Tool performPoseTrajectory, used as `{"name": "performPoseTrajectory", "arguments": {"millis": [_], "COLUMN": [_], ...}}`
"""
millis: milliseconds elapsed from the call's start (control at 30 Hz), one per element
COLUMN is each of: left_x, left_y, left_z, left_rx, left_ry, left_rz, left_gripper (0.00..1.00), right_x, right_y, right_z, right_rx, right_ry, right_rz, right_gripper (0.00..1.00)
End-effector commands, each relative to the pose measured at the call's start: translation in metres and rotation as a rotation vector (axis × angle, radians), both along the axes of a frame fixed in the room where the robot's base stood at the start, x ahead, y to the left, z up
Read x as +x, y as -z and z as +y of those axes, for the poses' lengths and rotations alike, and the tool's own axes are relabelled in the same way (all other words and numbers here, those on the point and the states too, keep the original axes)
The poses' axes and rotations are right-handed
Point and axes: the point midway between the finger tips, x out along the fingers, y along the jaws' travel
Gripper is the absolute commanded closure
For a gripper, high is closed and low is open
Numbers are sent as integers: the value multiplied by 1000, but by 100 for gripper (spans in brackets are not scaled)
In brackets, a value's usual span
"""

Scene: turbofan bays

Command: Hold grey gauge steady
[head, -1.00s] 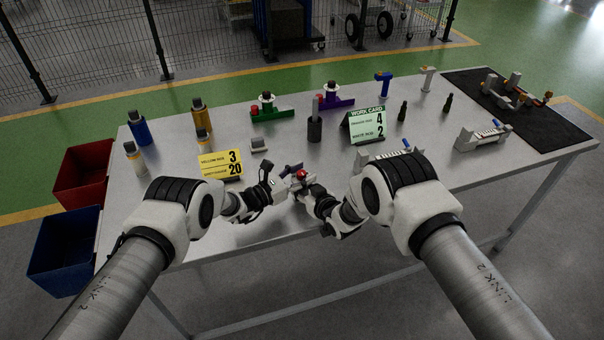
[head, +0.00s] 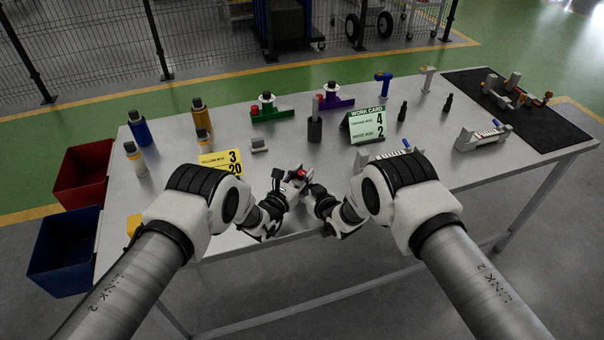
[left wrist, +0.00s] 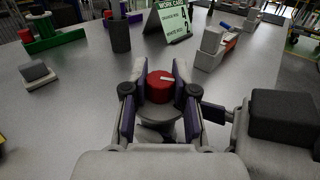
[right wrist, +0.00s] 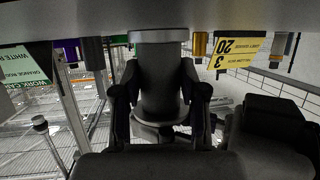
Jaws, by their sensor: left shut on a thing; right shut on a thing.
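The grey gauge (right wrist: 160,88) is a round grey body with a red knob (left wrist: 160,87) on its end; the knob bears a white mark. My right gripper (right wrist: 160,108) is shut on the grey body, one finger on each side. My left gripper (left wrist: 158,95) is shut on the red knob, its dark pads on both sides of it. In the head view the red knob (head: 302,173) shows between my left gripper (head: 286,184) and my right gripper (head: 312,196), near the table's front edge. The grippers hide most of the gauge there.
A yellow card (head: 220,161), a small grey block (head: 259,145), a dark holder (head: 315,128) and a green work card (head: 366,126) stand beyond my grippers. Bottles stand at the left. Red (head: 84,172) and blue (head: 62,250) bins are beside the table.

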Motion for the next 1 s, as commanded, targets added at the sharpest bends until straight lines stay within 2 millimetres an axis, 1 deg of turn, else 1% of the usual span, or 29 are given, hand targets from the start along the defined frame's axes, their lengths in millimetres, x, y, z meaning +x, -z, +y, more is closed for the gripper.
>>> {"name": "performPoseTrajectory", "arguments": {"millis": [300, 333, 367, 400, 667, 767, 867, 967, 1000], "left_x": [1, 1, 1, 1, 1, -3, -15, -35, -45], "left_y": [1, 1, 1, 1, 1, 1, 1, 1, 1], "left_z": [3, 3, 3, 3, 2, 4, 12, 24, 29], "left_rx": [1, 1, 1, 1, 0, 1, 3, 2, 2], "left_ry": [-18, -18, -18, -17, -15, -15, -14, -15, -16], "left_rz": [3, 3, 3, 3, 2, 4, 4, 6, 7], "left_gripper": [100, 63, 52, 46, 46, 46, 46, 46, 46], "right_x": [-2, -2, -2, -2, -1, -1, -1, -1, -1], "right_y": [1, 1, 1, 1, 1, 1, 1, 1, 1], "right_z": [2, 2, 2, 2, 1, 1, 1, 0, 0], "right_rx": [-1, -1, -2, -2, -1, -1, -1, -1, 0], "right_ry": [-7, -7, -6, -6, -3, -2, -2, -2, -2], "right_rz": [0, 0, 1, 1, 2, 2, 2, 2, 2], "right_gripper": [100, 100, 100, 100, 100, 100, 100, 100, 100]}}
